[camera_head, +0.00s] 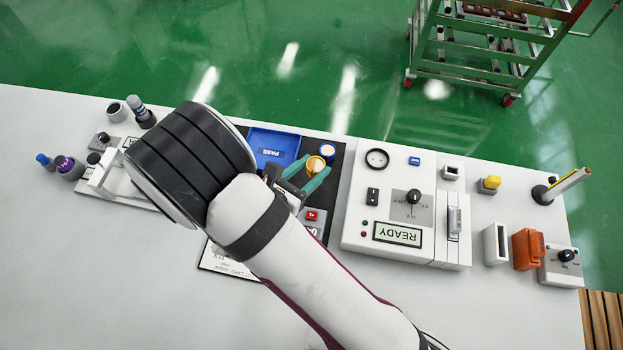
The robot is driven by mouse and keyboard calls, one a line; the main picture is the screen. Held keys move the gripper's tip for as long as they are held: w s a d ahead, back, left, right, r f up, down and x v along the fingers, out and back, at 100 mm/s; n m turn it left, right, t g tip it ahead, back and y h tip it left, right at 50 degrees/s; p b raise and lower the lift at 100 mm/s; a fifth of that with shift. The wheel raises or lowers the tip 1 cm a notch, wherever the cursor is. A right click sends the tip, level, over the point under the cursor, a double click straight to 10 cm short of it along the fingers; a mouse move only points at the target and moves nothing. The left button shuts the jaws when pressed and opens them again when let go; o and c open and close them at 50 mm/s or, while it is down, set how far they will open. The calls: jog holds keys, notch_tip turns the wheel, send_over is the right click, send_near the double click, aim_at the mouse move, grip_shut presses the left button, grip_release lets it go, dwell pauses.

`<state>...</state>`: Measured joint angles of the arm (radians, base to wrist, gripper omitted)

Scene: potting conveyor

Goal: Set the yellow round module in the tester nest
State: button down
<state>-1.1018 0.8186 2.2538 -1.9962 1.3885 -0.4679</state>
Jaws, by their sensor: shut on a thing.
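My gripper (317,165) has teal fingers and is shut on a yellow round module (315,164) at the right end of the dark mat. The tester (360,207) is a white box right of the gripper with a READY display. A round dark-rimmed recess (377,158), which looks like the nest, is at its far left corner and shows no yellow module. My forearm and wrist hide part of the mat.
A blue PASS tray (261,136) lies left of the gripper. The tester's top has a knob (413,197) and a lever (454,222). An orange block (527,249) and a pen holder (541,195) stand farther right. Bare white table lies in front.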

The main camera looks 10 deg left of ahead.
aim_at(372, 163)
notch_tip(372, 163, up, 2)
jog(key=shift+r, duration=0.1)
jog(key=w+d+r+m+g+h, duration=0.35)
jog(key=w+d, duration=0.35)
jog(key=d, duration=0.5)
jog(key=shift+m+t+h, duration=0.25)
jog(key=shift+m+h, duration=0.1)
jog(key=shift+m, duration=0.1)
jog(key=f, duration=0.7)
jog(key=shift+w+d+f, duration=0.15)
jog(key=shift+d+f, duration=0.1)
jog(key=shift+f, duration=0.1)
jog(key=shift+f, duration=0.15)
jog(key=shift+c, duration=1.8)
grip_release()
